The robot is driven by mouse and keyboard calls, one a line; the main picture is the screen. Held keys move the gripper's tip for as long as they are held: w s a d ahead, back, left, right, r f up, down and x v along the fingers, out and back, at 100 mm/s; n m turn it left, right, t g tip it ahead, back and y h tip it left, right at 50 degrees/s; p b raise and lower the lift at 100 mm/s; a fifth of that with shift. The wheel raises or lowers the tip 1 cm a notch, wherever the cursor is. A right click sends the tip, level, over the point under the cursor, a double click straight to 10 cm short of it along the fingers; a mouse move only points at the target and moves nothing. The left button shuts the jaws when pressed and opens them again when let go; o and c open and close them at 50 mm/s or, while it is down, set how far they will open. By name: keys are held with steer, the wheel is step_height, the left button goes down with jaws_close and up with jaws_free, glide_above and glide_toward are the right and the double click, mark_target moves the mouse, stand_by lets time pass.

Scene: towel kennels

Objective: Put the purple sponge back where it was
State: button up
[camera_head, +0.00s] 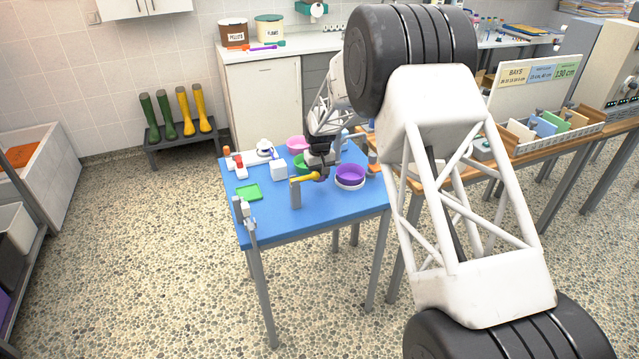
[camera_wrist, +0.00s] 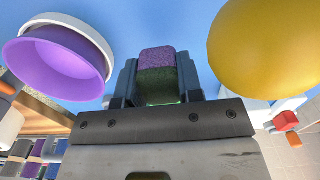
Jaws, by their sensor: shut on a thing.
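The purple sponge (camera_wrist: 157,60), with a dark green lower layer, sits between the two fingers of my gripper (camera_wrist: 158,80) in the wrist view. My gripper is shut on it. In the head view my gripper (camera_head: 322,174) is over the blue table, between a yellow-topped grey post and a purple bowl. The sponge cannot be made out in the head view.
The purple bowl (camera_head: 350,174) in a white ring is right of my gripper. The yellow-topped post (camera_head: 296,194) is close on its left. A green tray (camera_head: 248,192), white box (camera_head: 278,169), and pink bowl (camera_head: 297,144) share the blue table (camera_head: 320,210). Its front middle is clear.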

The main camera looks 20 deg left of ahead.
mark_target(320, 188)
steer(key=shift+f, duration=0.1)
steer(key=shift+f, duration=1.75)
steer(key=shift+f, duration=0.15)
steer(key=o, duration=0.9)
steer(key=shift+o, duration=0.2)
step_height(320, 188, up, 12)
steer(key=shift+r, duration=0.15)
steer(key=shift+d, duration=0.1)
